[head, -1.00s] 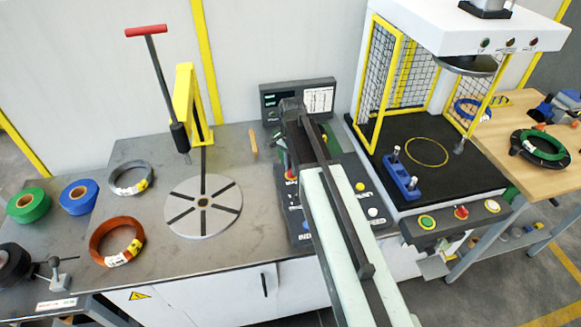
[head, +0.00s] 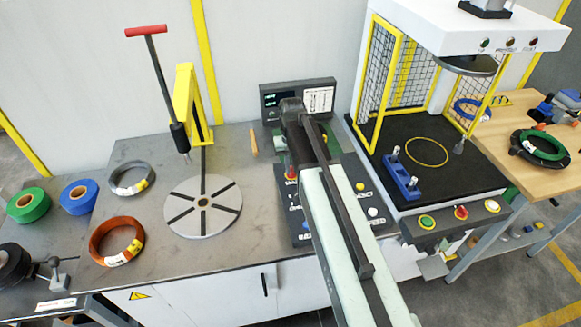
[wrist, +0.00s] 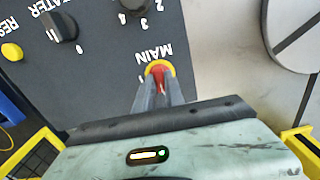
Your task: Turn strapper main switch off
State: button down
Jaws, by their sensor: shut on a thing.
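The main switch (wrist: 158,68) is a red knob on a yellow round base, beside the white label MAIN on the dark control panel (wrist: 105,70) in the wrist view. My gripper (wrist: 160,88) has its two grey fingers closed on the red knob. Part of the knob is hidden between the fingers, and its exact angle is hard to tell. In the head view the red and yellow of the switch (head: 291,172) show at the panel's left edge, beside my arm, which hides the fingers and much of the panel.
A black heater knob (wrist: 59,27) and a yellow reset button (wrist: 12,52) sit on the same panel. The round turntable (head: 203,207) lies left of the panel, with coils and tape rolls farther left. A caged press (head: 430,150) stands to the right.

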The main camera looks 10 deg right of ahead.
aim_at(291, 169)
jog(key=shift+n, duration=0.4)
jog(key=c, duration=1.4)
grip_release()
jog(key=shift+c, duration=0.2)
notch_tip(291, 169, up, 8)
jog(key=p, duration=0.8)
jog(key=shift+f, duration=0.15)
